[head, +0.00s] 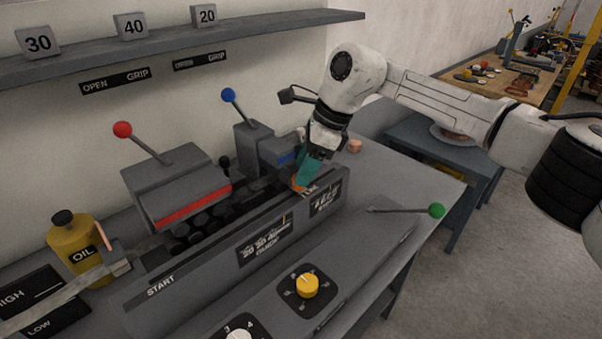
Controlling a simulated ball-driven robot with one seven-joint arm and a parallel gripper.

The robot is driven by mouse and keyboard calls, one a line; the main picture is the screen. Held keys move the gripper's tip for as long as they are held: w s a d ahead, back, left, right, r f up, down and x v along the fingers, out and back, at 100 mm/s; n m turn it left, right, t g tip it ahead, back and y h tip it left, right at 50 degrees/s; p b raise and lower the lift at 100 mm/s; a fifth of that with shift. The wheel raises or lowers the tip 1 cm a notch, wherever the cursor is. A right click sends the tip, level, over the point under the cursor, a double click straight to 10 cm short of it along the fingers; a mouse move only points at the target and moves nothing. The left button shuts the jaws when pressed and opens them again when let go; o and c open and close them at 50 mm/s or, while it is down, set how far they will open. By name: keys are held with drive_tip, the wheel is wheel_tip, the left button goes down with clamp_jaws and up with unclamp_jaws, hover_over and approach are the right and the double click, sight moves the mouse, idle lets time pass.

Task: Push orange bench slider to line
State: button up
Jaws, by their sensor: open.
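The orange slider (296,186) shows as a small orange patch at the right part of the grey bench (205,262), beside the LINE label (310,190). Most of it is hidden behind my gripper. My gripper (301,184) points down over the bench with its teal fingers right at the slider. I cannot tell whether they touch it. The gap between the fingers is hard to see from here. The START label (161,287) is at the bench's left end. Whether the slider sits exactly at the line is unclear.
A red-knobbed lever (122,129) and a blue-knobbed lever (228,95) rise behind the bench. A green-knobbed lever (437,210) sticks out at right. A yellow oil can (72,240) stands at left. A shelf (180,42) with numbered blocks runs above.

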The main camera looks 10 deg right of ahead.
drive_tip(key=v, duration=0.8)
